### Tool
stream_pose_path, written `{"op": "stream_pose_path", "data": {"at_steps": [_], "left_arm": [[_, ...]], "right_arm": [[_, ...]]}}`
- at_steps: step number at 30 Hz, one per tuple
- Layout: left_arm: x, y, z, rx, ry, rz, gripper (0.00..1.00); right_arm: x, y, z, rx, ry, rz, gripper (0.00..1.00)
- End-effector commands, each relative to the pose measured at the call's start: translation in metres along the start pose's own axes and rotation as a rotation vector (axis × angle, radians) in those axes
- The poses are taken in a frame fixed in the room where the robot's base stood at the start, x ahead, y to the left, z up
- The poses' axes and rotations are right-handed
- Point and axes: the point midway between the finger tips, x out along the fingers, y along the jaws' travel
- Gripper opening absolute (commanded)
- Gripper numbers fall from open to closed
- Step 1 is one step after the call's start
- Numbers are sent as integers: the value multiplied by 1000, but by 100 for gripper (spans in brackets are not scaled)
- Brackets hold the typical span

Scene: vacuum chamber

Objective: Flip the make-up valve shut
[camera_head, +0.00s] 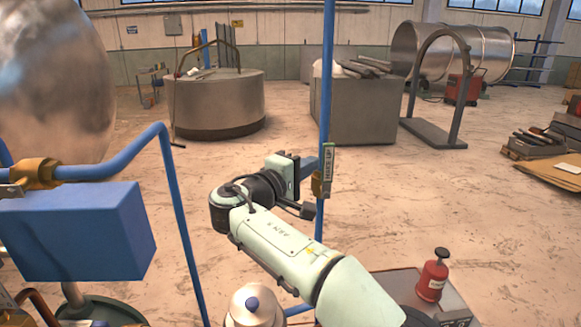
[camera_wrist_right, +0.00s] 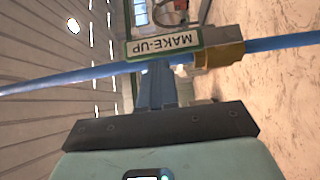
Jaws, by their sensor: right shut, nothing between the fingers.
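The make-up valve has a brass body (camera_head: 317,186) on a thin upright blue pipe (camera_head: 327,80). The brass body (camera_wrist_right: 219,55) also shows in the right wrist view. A green-edged MAKE-UP plate (camera_wrist_right: 163,43) sits beside it on a grey bar lying along the pipe; the plate (camera_head: 328,165) also shows in the head view. My right gripper (camera_head: 312,163) is at the pipe, just left of the plate. In the wrist view its fingers (camera_wrist_right: 157,70) are together and empty, close against the plate's edge; contact cannot be told. My left gripper is out of view.
A blue box (camera_head: 75,235) and blue pipe with a brass fitting (camera_head: 36,172) stand at the left. A red bottle (camera_head: 433,275) stands on a grey case at lower right. Beyond the pipe, the floor is open up to a metal drum (camera_head: 215,100) and a grey block (camera_head: 355,110).

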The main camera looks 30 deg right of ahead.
Motion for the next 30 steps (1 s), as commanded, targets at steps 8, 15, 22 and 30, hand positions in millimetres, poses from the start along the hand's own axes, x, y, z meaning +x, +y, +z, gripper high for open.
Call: {"op": "stream_pose_path", "data": {"at_steps": [8, 15, 22, 30], "left_arm": [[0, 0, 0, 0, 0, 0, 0], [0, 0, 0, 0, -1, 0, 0], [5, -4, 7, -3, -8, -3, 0], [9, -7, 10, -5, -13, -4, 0]], "right_arm": [[4, 0, 4, 0, 2, 1, 0], [4, 0, 4, 2, 1, -3, 0], [5, 1, 4, 34, 0, -36, 0], [7, 2, 5, 62, -1, -63, 0]]}}
